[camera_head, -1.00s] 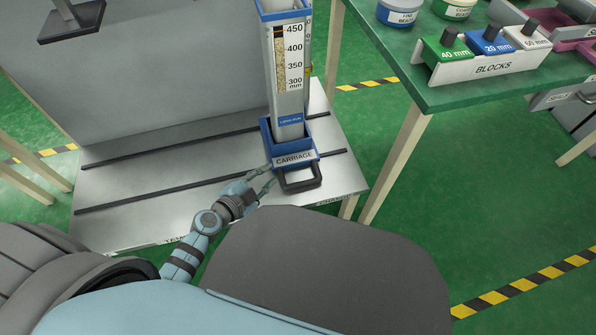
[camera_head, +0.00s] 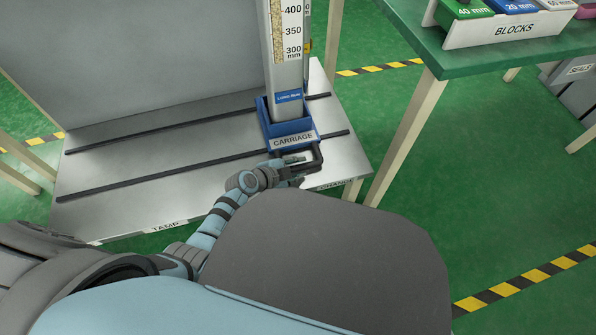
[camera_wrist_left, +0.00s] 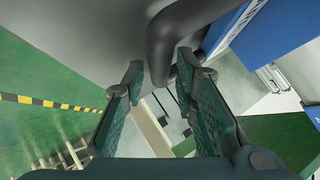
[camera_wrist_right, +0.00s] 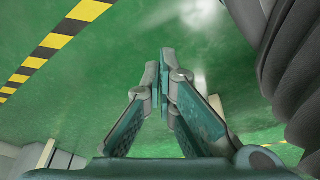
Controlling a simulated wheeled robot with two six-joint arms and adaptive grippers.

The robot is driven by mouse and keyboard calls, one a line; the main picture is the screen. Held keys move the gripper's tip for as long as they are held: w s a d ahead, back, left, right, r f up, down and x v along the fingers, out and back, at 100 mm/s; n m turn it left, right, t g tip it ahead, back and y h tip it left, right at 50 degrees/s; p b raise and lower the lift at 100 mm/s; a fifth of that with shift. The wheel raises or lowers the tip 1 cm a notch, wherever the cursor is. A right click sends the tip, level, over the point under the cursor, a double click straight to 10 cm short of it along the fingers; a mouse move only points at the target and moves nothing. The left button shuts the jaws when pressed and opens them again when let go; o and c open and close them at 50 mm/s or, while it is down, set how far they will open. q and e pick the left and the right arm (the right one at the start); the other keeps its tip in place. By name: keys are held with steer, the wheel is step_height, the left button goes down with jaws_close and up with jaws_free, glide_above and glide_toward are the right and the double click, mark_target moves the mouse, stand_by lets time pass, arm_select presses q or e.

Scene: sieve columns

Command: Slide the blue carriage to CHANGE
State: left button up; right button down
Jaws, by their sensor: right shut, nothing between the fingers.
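The blue carriage (camera_head: 291,143) stands near the right end of two dark rails and holds a tall clear column (camera_head: 287,60) with grain in it. Its dark handle (camera_head: 318,158) sticks out at the front, and also shows in the left wrist view (camera_wrist_left: 161,48). My left gripper (camera_head: 300,165) is at the handle; its fingers (camera_wrist_left: 160,72) are spread, with the handle bar at or between the tips. I cannot tell whether they touch it. A small label (camera_head: 337,186), hard to read, perhaps CHANGE, is on the bench's front edge near the carriage. My right gripper (camera_wrist_right: 164,78) is shut and empty above the floor.
The grey bench (camera_head: 180,130) is clear along the rails left of the carriage, with a TAMP label (camera_head: 170,228) at its front left. A green table (camera_head: 470,62) with a BLOCKS rack (camera_head: 512,30) stands at the right. Green floor lies between them.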

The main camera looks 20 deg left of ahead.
arm_select(q)
steer(key=shift+w+d+f, duration=0.1)
steer(key=shift+w+f, duration=0.05)
steer(key=shift+w, duration=0.05)
arm_select(e)
steer(key=shift+w+r, duration=0.15)
steer(key=shift+r, duration=0.3)
arm_select(q)
jaws_close()
steer(key=shift+d, duration=0.1)
